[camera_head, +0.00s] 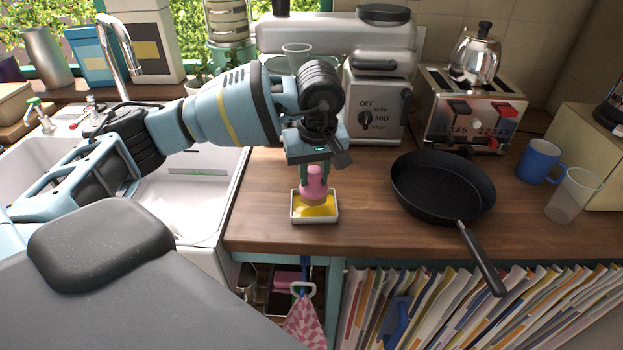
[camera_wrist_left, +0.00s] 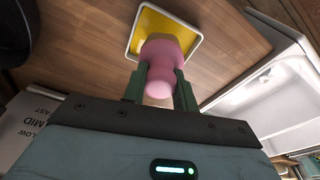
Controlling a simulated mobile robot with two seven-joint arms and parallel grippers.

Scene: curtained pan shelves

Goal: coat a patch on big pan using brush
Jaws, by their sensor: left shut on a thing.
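My left gripper (camera_head: 316,176) is shut on the pink brush (camera_head: 315,186) and holds it upright over a small white-rimmed dish of yellow liquid (camera_head: 298,217). In the left wrist view the brush (camera_wrist_left: 161,63) sits between the two green fingers (camera_wrist_left: 158,85), with its lower end over the dish (camera_wrist_left: 196,42). The bristles are hidden, and I cannot tell whether they touch the yellow. The big black pan (camera_head: 443,190) stands on the counter to the right, its inside dark and empty, with its handle pointing to the front edge. My right gripper is not in view.
A blue mug (camera_head: 539,161) and a clear cup (camera_head: 573,195) are right of the pan. The sink (camera_head: 190,215) is at left. Counter between dish and pan is clear.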

